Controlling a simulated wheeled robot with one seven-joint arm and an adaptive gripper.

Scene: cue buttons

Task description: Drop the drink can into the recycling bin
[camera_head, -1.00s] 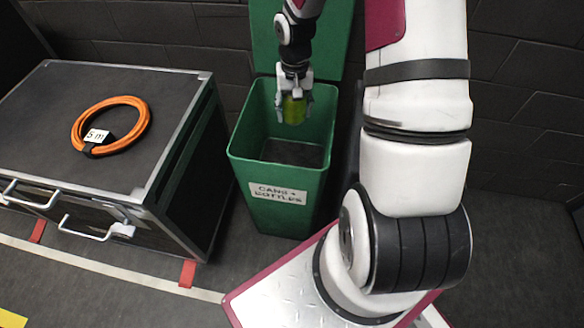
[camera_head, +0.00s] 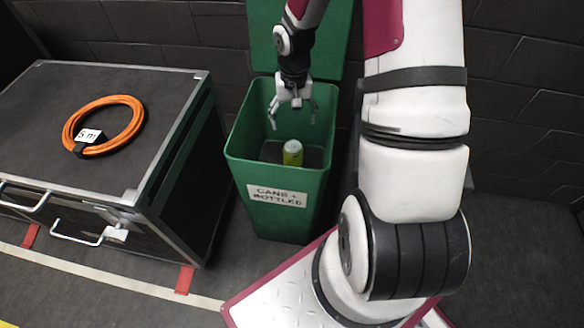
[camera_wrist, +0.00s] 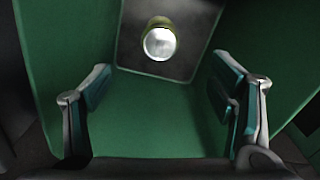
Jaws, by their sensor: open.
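The drink can (camera_head: 292,153) is yellow-green with a silvery top. It is inside the green recycling bin (camera_head: 268,215), below and apart from my gripper (camera_head: 293,118). In the wrist view the can (camera_wrist: 159,42) shows end-on above the dark bin floor, and I cannot tell whether it is still falling or standing there. My gripper is open and empty over the bin mouth, and its fingers (camera_wrist: 162,100) are spread wide in the wrist view.
A black equipment case (camera_head: 55,155) with metal edges stands left of the bin. A coiled orange cable (camera_head: 136,125) with a "5 m" tag lies on it. A dark brick wall (camera_head: 180,50) is close behind. The floor to the right (camera_head: 520,230) is clear.

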